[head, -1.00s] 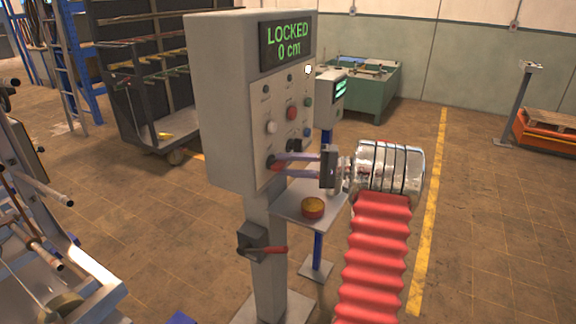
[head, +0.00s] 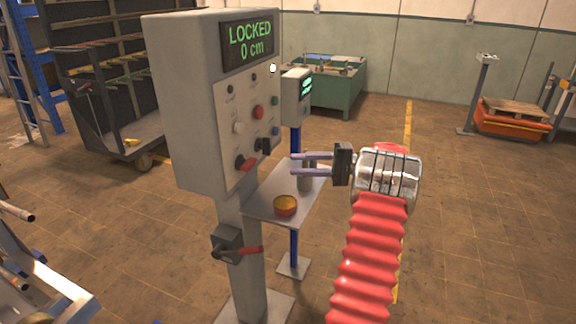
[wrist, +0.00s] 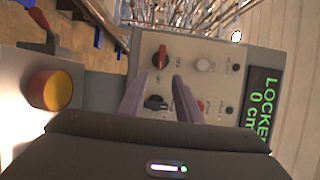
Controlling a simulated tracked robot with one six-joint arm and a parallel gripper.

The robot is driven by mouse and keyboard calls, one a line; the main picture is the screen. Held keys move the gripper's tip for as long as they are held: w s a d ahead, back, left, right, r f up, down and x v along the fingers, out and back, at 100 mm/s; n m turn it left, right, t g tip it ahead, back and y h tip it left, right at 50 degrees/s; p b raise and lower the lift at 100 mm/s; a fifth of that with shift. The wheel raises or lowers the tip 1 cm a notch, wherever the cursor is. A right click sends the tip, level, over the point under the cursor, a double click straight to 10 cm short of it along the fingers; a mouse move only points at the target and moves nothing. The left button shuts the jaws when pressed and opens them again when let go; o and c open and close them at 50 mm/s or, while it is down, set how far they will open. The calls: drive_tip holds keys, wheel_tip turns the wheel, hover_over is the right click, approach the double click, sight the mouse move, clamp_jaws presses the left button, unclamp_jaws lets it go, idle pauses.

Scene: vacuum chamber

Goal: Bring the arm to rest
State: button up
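My gripper (head: 293,163) is in front of the grey control box (head: 180,105), apart from its face. Its two purple fingers are spread with nothing between them; they also show in the wrist view (wrist: 159,77). The box's display (head: 249,40) reads "LOCKED 0 cm". On its face are a red knob (head: 246,162), a black knob (head: 263,146) and several buttons. In the wrist view the red knob (wrist: 160,57) lies beyond the fingertips and the black knob (wrist: 155,102) shows between the fingers.
A small shelf (head: 262,203) below my gripper carries a yellow-topped red button (head: 285,206) and a grey cylinder (head: 305,178). A red-handled lever (head: 245,250) is on the post. A second display box (head: 295,97) stands behind.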

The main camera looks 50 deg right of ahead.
drive_tip(key=shift+s+d, duration=0.2)
idle(0.6)
